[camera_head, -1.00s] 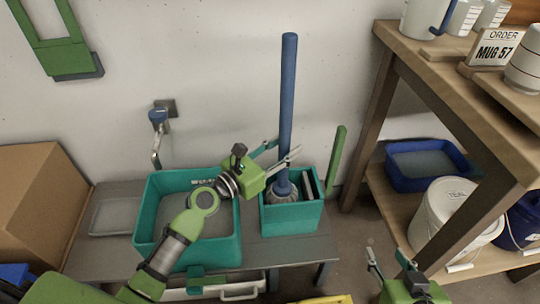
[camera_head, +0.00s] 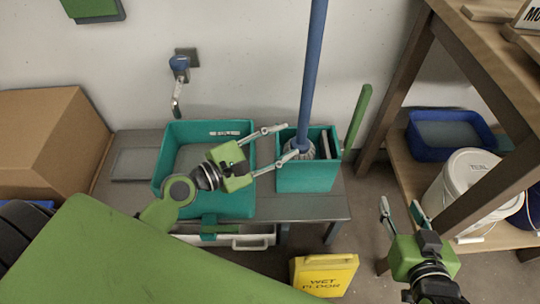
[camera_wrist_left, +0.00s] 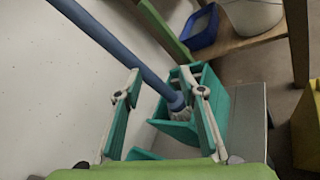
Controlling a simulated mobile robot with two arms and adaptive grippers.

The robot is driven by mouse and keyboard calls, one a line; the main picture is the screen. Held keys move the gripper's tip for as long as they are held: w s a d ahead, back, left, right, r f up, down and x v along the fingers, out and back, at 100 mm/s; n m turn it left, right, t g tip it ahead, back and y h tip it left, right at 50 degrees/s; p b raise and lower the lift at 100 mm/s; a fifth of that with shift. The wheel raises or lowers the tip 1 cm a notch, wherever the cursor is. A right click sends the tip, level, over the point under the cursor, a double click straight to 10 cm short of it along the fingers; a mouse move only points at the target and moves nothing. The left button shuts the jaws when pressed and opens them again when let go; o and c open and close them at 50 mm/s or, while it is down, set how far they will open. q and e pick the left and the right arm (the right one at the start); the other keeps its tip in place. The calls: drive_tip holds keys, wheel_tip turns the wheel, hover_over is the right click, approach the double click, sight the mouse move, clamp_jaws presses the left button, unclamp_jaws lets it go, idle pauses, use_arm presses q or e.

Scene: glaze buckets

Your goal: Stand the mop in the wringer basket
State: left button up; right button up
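The mop, with a blue handle (camera_head: 313,70) and a grey head (camera_head: 299,150), stands nearly upright in the teal wringer basket (camera_head: 306,178). Its head is down inside the basket's left part and is partly hidden by the rim and a finger. My left gripper (camera_head: 289,141) is open, its fingertips just left of the mop's lower end. In the left wrist view, the handle (camera_wrist_left: 120,47) slants behind the open fingers (camera_wrist_left: 160,77), down to the basket (camera_wrist_left: 190,130). No grip on it shows. My right gripper (camera_head: 402,206) is open and empty at the lower right.
A teal tub (camera_head: 240,197) stands left of the basket on a grey bench (camera_head: 265,207). A cardboard box (camera_head: 50,130) is at the left. A yellow wet floor sign (camera_head: 325,273) stands in front. A wooden shelf (camera_head: 400,80) with a white bucket (camera_head: 462,190) and blue basin (camera_head: 448,150) is right.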

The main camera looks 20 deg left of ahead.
use_arm(q)
drive_tip(key=s+f+m+y, duration=0.1)
drive_tip(key=s+m+y, duration=0.1)
drive_tip(key=m, duration=1)
drive_tip(key=s+f+m+g+y, duration=0.1)
drive_tip(key=m+y, duration=0.4)
drive_tip(key=m, duration=0.7)
drive_tip(key=shift+s+a+f+g, duration=0.3)
drive_tip(key=shift+s+f, duration=0.35)
drive_tip(key=shift+s, duration=0.5)
